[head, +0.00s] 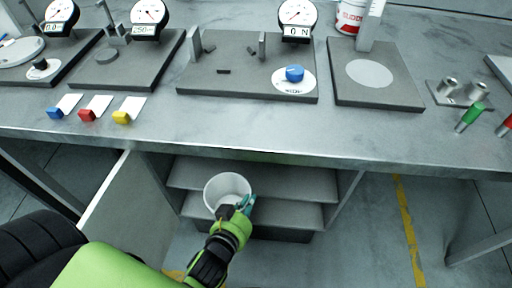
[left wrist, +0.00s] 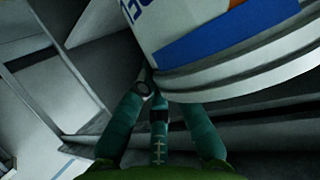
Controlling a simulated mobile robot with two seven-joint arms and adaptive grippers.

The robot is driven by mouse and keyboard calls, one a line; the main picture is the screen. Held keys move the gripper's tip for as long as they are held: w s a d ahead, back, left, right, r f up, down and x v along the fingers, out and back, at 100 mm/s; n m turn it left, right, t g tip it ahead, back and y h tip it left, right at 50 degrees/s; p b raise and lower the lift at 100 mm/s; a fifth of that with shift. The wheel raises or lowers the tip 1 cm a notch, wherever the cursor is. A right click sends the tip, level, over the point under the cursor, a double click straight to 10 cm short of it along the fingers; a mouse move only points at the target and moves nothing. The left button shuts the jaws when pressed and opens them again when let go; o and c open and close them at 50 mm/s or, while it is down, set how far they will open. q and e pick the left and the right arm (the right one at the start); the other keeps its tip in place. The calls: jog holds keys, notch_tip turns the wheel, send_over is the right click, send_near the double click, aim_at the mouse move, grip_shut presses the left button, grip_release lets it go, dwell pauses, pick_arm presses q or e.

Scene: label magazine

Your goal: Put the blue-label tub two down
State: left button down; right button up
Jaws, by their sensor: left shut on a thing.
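A white tub (head: 226,188) is in front of the open shelves under the bench, its open top facing up in the head view. In the left wrist view the tub (left wrist: 190,25) is close up and shows a blue label band and an orange mark. My left gripper (head: 243,205) is shut on the tub at its lower right side. Its teal fingers (left wrist: 155,95) also show in the left wrist view, against the tub's ridged edge. My right gripper is not in view.
The shelf unit (head: 290,180) has bare shelf boards behind the tub. An open door panel (head: 125,205) stands to the left. The bench top (head: 180,118) above holds gauges, plates and blue, red and yellow label pieces (head: 95,110) near its front edge.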

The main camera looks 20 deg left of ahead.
pick_arm(q)
jog(key=w+f, duration=0.2)
jog(key=w, duration=1.6)
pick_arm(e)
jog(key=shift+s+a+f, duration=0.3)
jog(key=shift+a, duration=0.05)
pick_arm(q)
jog(key=shift+f, duration=0.1)
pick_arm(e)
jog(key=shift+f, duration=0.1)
